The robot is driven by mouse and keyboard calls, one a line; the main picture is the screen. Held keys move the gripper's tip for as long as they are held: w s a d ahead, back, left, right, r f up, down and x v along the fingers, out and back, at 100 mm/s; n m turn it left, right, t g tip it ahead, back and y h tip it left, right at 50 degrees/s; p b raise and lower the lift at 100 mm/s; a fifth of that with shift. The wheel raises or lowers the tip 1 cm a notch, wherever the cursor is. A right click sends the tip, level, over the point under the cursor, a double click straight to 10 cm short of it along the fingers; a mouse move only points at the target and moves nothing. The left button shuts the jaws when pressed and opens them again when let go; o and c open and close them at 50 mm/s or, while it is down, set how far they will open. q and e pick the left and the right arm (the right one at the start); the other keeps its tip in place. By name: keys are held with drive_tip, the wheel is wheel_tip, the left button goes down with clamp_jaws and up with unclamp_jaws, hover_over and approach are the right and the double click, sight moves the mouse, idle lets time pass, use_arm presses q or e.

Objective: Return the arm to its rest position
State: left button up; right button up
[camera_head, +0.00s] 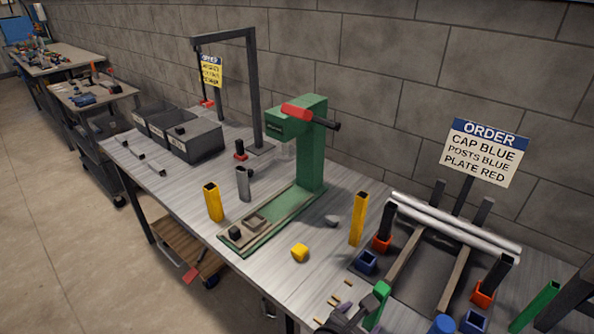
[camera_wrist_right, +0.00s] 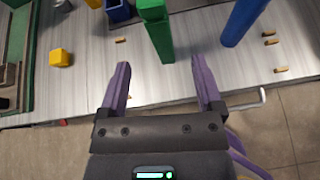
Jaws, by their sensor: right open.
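My right gripper (camera_wrist_right: 160,64) is open, with its two purple fingers apart and nothing held between them. A green post (camera_wrist_right: 156,32) stands just beyond the fingertips, in line with the gap; I see no contact. In the head view the right gripper (camera_head: 346,316) shows in part at the bottom edge, beside the green post (camera_head: 377,302) and over the front of the workbench. My left gripper is not in view.
A green press (camera_head: 312,150) stands mid-bench. A yellow block (camera_head: 300,252) and small brass pins (camera_head: 334,300) lie near the front. A blue post (camera_wrist_right: 243,20) is right of the gripper. An order sign (camera_head: 483,152) and a rack with white rods (camera_head: 455,222) stand at right.

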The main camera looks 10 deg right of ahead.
drive_tip(key=s+f+m+g+y+b, duration=0.2)
drive_tip(key=s+f+m+y, duration=0.15)
drive_tip(key=s+f, duration=0.6)
drive_tip(key=s+f+m+g+y+b, duration=0.3)
drive_tip(key=s+f+m, duration=0.15)
drive_tip(key=f, duration=0.95)
drive_tip(key=s+f+m+g+y+b, duration=0.1)
drive_tip(key=s+f+m, duration=0.4)
drive_tip(key=s+m, duration=0.2)
drive_tip(key=s+f+m+y+b, duration=0.2)
drive_tip(key=s+f+m, duration=0.3)
drive_tip(key=s, duration=0.6)
drive_tip(key=shift+s+d+f+m+g, duration=0.2)
drive_tip(key=shift+s+d+m+g, duration=0.2)
drive_tip(key=shift+m, duration=0.6)
drive_tip(key=shift+a+b, duration=0.1)
drive_tip(key=shift+b, duration=0.2)
